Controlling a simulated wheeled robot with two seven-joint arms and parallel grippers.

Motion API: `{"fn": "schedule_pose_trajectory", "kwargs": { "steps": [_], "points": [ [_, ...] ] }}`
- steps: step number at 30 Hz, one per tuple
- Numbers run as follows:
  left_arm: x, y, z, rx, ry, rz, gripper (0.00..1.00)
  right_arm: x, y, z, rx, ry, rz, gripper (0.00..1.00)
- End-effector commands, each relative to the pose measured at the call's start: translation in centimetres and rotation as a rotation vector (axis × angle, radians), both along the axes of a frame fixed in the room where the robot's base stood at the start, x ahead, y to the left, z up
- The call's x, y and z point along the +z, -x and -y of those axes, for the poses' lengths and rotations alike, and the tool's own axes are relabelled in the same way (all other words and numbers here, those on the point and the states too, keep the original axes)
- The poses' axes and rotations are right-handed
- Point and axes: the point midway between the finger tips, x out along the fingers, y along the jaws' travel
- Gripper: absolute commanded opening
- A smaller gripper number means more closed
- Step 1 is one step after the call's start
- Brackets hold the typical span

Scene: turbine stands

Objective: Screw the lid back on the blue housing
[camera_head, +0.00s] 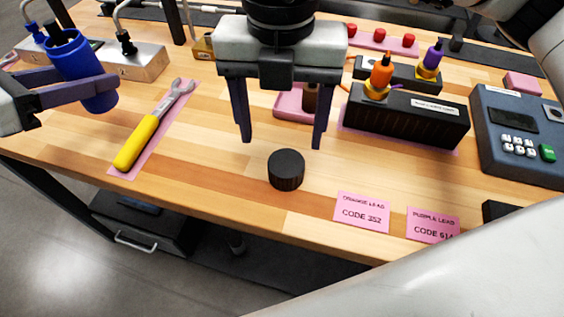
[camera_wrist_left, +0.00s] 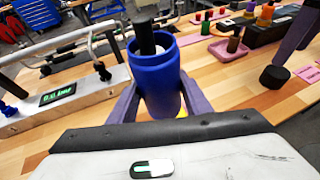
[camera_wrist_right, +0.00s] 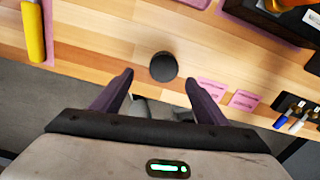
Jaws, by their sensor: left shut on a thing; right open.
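The blue housing (camera_head: 70,58) is held at the left by my left gripper (camera_head: 104,88), which is shut around its side, above the table. In the left wrist view the housing (camera_wrist_left: 158,82) has its mouth open and upward, with a dark rod (camera_wrist_left: 145,38) rising out of it. The black round lid (camera_head: 286,170) rests on the bare wood near the table's front edge. My right gripper (camera_head: 282,144) is open and empty, pointing down above and behind the lid. In the right wrist view the lid (camera_wrist_right: 163,67) appears between and just beyond the fingertips.
A yellow-handled wrench (camera_head: 146,134) lies on a pink strip left of the lid. Pink code cards (camera_head: 361,212) lie to the right. A black box (camera_head: 408,116) with an orange connector and a keypad device (camera_head: 518,135) stand further right. Wood around the lid is clear.

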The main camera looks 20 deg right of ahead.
Motion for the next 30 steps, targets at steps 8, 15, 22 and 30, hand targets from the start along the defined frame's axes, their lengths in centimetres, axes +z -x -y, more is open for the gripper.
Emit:
{"fn": "schedule_pose_trajectory", "kwargs": {
  "steps": [8, 15, 22, 30],
  "points": [
    [0.6, 0.0, 0.0, 0.0, 0.003, 0.005, 0.02, -3.2, 0.1, 0.1, 0.0, 0.0, -0.001, 0.68],
    [0.6, 0.0, 0.0, 0.0, 0.003, 0.005, 0.02, -3.3, 0.0, 0.1, 0.0, 0.0, 0.0, 0.68],
    [1.1, 0.0, 0.0, 0.0, 0.003, 0.005, 0.02, -4.6, 0.3, 0.4, -0.001, 0.001, -0.004, 0.68],
    [1.7, 0.0, 0.0, 0.0, 0.003, 0.005, 0.02, -8.1, 0.5, 0.7, 0.0, 0.0, -0.002, 0.68]
  ]
}}
